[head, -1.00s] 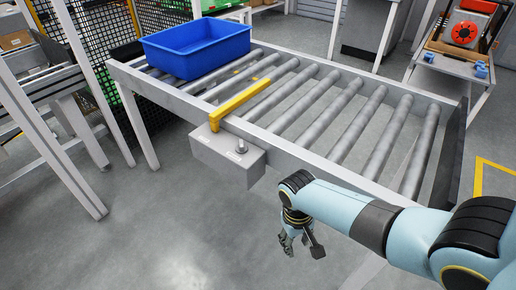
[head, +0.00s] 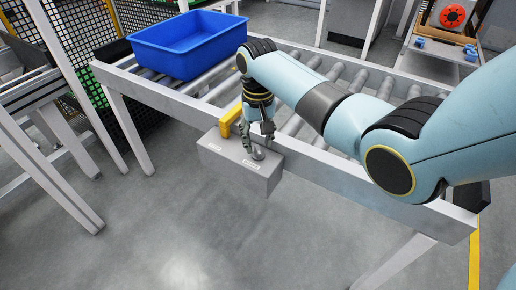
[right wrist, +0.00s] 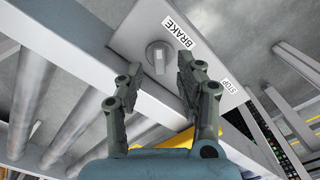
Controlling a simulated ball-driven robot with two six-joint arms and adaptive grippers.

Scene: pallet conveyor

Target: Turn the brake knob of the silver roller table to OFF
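The silver roller table (head: 330,172) has a grey control box (head: 238,165) on its front side rail. The brake knob (right wrist: 158,55) is a round grey knob on the box's top, beside a white BRAKE label (right wrist: 180,33); I cannot read its setting. In the head view the knob (head: 257,155) is partly hidden by my gripper. My right gripper (head: 258,147) hangs over the box, pointing down at the knob. In the right wrist view its fingers (right wrist: 158,76) are apart, with the knob showing between and beyond the tips; I cannot tell whether they touch it. My left gripper is out of view.
A blue bin (head: 190,45) sits on the rollers at the left. A STOP label (right wrist: 230,86) is on the box. The floor in front is clear.

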